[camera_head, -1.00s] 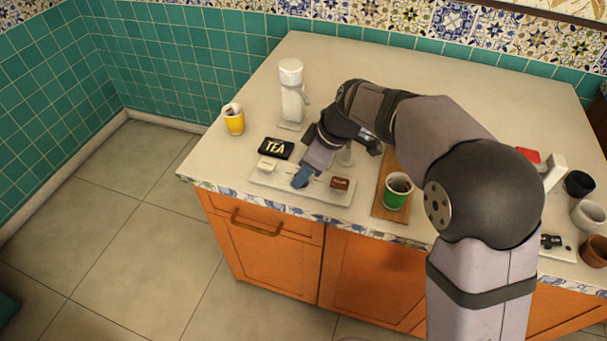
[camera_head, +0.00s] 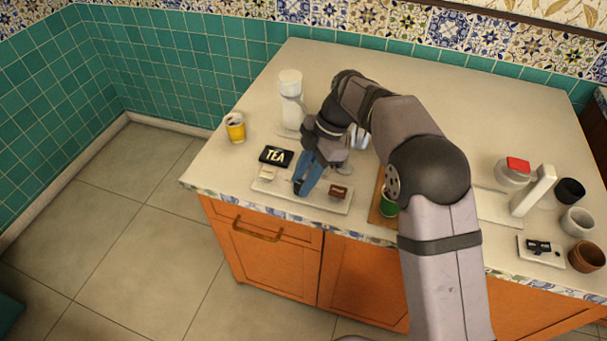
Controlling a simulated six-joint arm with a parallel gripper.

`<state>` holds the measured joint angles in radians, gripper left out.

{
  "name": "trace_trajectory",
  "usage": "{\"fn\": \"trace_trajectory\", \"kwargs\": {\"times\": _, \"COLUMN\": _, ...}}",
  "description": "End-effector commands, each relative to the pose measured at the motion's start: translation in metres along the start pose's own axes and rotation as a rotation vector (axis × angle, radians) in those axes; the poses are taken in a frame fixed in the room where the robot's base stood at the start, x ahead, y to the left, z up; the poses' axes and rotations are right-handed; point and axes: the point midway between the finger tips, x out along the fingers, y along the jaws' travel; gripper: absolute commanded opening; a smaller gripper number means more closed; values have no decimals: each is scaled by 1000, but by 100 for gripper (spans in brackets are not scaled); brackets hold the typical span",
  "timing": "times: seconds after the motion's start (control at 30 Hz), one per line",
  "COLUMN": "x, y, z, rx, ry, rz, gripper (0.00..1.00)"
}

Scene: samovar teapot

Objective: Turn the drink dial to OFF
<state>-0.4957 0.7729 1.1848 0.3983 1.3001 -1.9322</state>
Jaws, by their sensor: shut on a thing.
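A pale flat panel (camera_head: 322,203) lies near the counter's front edge, with a small white block (camera_head: 267,174) on its left and a brown block (camera_head: 339,192) on its right. A black sign reading TEA (camera_head: 276,156) is just behind it. My gripper (camera_head: 301,190) reaches down to the middle of the panel between the two blocks, its blue fingers tilted. It is shut on the drink dial, which the fingers hide, so its setting cannot be read.
A yellow cup (camera_head: 235,128) and a white dispenser (camera_head: 292,102) stand behind and left. A green cup (camera_head: 388,204) on a wooden board is partly hidden by my arm. Several cups, including a brown one (camera_head: 587,255), and a red-topped white device (camera_head: 515,171) are at right.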

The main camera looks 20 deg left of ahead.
Motion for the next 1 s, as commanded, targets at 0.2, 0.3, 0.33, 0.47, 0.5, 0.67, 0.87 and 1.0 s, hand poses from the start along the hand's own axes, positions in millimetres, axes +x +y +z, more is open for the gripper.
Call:
{"fn": "trace_trajectory", "kwargs": {"times": 0.2, "x": 0, "y": 0, "z": 1, "rx": -55, "ry": -2, "rz": -28, "gripper": 6}}
{"fn": "trace_trajectory", "kwargs": {"times": 0.3, "x": 1, "y": 0, "z": 1, "rx": -66, "ry": -2, "rz": -32, "gripper": 6}}
{"fn": "trace_trajectory", "kwargs": {"times": 0.33, "x": 1, "y": 0, "z": 1, "rx": -68, "ry": -3, "rz": -33, "gripper": 6}}
{"fn": "trace_trajectory", "kwargs": {"times": 0.47, "x": 1, "y": 0, "z": 1, "rx": -70, "ry": -3, "rz": -33, "gripper": 6}}
{"fn": "trace_trajectory", "kwargs": {"times": 0.5, "x": 1, "y": 0, "z": 1, "rx": -70, "ry": -3, "rz": -33, "gripper": 6}}
{"fn": "trace_trajectory", "kwargs": {"times": 0.67, "x": 2, "y": -1, "z": 1, "rx": -70, "ry": -3, "rz": -33, "gripper": 6}}
{"fn": "trace_trajectory", "kwargs": {"times": 0.87, "x": 1, "y": 0, "z": 1, "rx": -69, "ry": -2, "rz": -32, "gripper": 46}}
{"fn": "trace_trajectory", "kwargs": {"times": 1.0, "x": 1, "y": 0, "z": 1, "rx": -68, "ry": -2, "rz": -30, "gripper": 46}}
